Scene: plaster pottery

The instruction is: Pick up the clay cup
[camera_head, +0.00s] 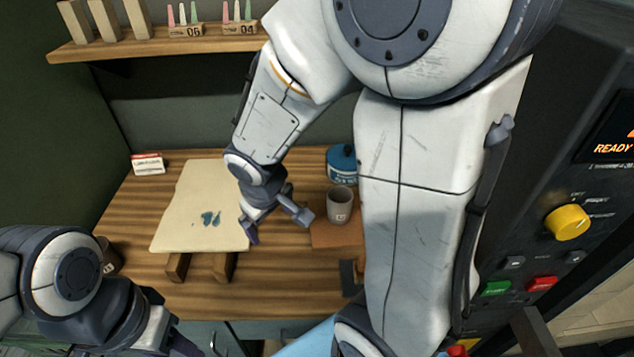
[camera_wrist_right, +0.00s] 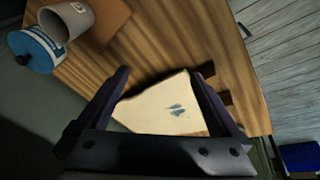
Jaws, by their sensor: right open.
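The clay cup (camera_head: 340,205) is grey and stands upright on a brown board (camera_head: 328,236) at the right of the wooden table. In the right wrist view the cup (camera_wrist_right: 72,18) is at the top left, apart from the fingers. My right gripper (camera_head: 277,222) is open and empty, just left of the cup in the head view and above the table. Its two fingers (camera_wrist_right: 160,95) frame a pale board in the wrist view. My left arm is at the lower left in the head view; its fingertips are not clearly visible.
A blue jar (camera_head: 341,160) stands right behind the cup. A pale board with blue stains (camera_head: 185,215) lies left of my right gripper. A dark cup (camera_head: 108,257) is partly hidden at left. A control panel (camera_head: 540,240) stands at right.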

